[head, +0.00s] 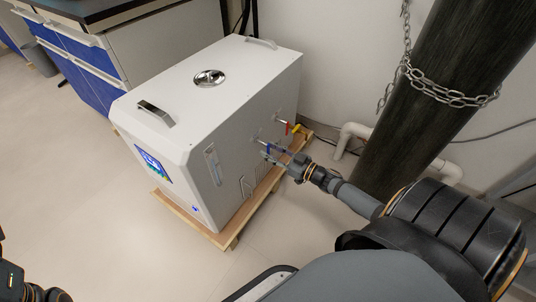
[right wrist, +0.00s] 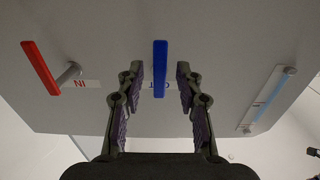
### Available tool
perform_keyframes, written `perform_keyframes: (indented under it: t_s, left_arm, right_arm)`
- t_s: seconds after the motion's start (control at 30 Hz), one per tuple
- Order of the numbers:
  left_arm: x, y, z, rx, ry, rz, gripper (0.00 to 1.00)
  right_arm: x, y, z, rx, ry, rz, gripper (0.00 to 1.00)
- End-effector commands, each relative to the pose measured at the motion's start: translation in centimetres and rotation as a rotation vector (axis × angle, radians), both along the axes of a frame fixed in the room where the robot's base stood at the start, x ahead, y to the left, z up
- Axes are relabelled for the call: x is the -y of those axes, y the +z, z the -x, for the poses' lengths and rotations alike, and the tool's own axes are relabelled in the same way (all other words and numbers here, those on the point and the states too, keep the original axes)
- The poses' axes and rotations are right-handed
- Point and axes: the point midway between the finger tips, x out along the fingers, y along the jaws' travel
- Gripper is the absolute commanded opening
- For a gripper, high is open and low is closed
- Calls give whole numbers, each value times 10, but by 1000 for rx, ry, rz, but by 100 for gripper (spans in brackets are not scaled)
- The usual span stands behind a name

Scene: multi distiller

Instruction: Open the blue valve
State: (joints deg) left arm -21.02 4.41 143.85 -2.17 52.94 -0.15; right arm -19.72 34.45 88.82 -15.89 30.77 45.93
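The blue valve handle (head: 271,148) is on the side of the white distiller (head: 217,100). In the right wrist view the blue handle (right wrist: 160,68) is a straight upright bar, with a partly hidden label behind it. My right gripper (head: 284,157) is at this handle. In the wrist view its two fingers (right wrist: 159,88) are open, one on each side of the bar, with a visible gap on both sides. Part of my left arm shows at the lower left of the head view, but I see no fingers there.
A red handle (right wrist: 41,68) labelled IN sits beside the blue one. A yellow fitting (head: 296,128) is near it in the head view. The distiller stands on a wooden pallet (head: 232,238). A dark chained cylinder (head: 420,110) and white pipe (head: 352,132) stand to the right.

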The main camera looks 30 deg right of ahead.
Motion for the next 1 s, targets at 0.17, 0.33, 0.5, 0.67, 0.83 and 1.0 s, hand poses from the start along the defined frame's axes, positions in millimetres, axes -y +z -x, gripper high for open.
perform_keyframes:
  t_s: [0.17,0.33,0.5,0.67,0.83,1.0]
  left_arm:
    - [0,-7,0,0,5,0,40]
    - [0,-6,-1,-1,5,0,40]
    - [0,-6,-1,-1,5,0,40]
    - [0,-6,-1,-1,5,0,40]
    - [0,-6,-1,-1,5,0,40]
    - [0,-5,0,0,5,0,40]
  right_arm:
    - [-5,0,-12,1,-1,0,36]
    - [-5,1,-13,0,-1,1,36]
    - [-5,1,-13,0,-1,1,22]
    - [-5,1,-13,0,-1,1,1]
    - [-5,1,-13,-1,-1,1,0]
    - [-5,1,-13,4,-1,13,0]
